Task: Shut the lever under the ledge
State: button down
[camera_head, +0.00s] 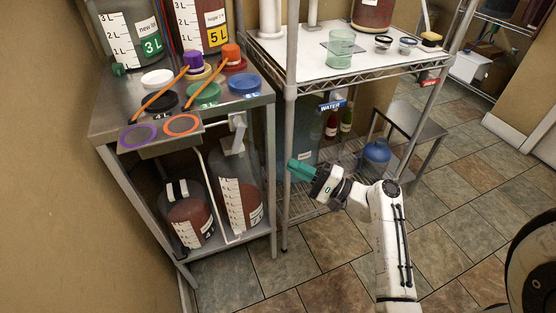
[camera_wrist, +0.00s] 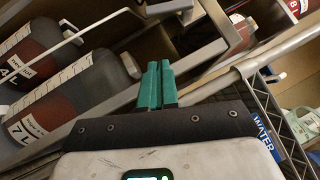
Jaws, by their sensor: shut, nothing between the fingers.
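A white tap-like fitting (camera_head: 238,124) hangs under the right front edge of the steel table, next to the ledge (camera_head: 160,134) with the purple and orange rings. A pale tube runs down from it. Its lever cannot be told apart clearly in the head view.
Two jugs of red liquid, one (camera_head: 191,215) left and one (camera_head: 239,193) right, stand under the table. A rack post (camera_head: 289,120) rises close to my gripper. A blue WATER sign (camera_head: 332,106) hangs on the wire rack. Tiled floor (camera_head: 455,190) is clear at right.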

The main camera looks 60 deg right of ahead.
send_near(237, 138)
jog(key=w+d+f, duration=0.3)
jog(key=w, duration=0.2)
jog(key=shift+w+a+r+p, duration=0.15)
jog(key=shift+w+a+p, duration=0.2)
jog(key=shift+a, duration=0.3)
jog(key=shift+w+a+r+p, duration=0.2)
jog(key=shift+w+a, duration=0.25)
jog(key=shift+a, duration=0.25)
jog(key=shift+w+a+f+b, duration=0.1)
jog(key=shift+f+b, duration=0.05)
jog(key=shift+b, duration=0.35)
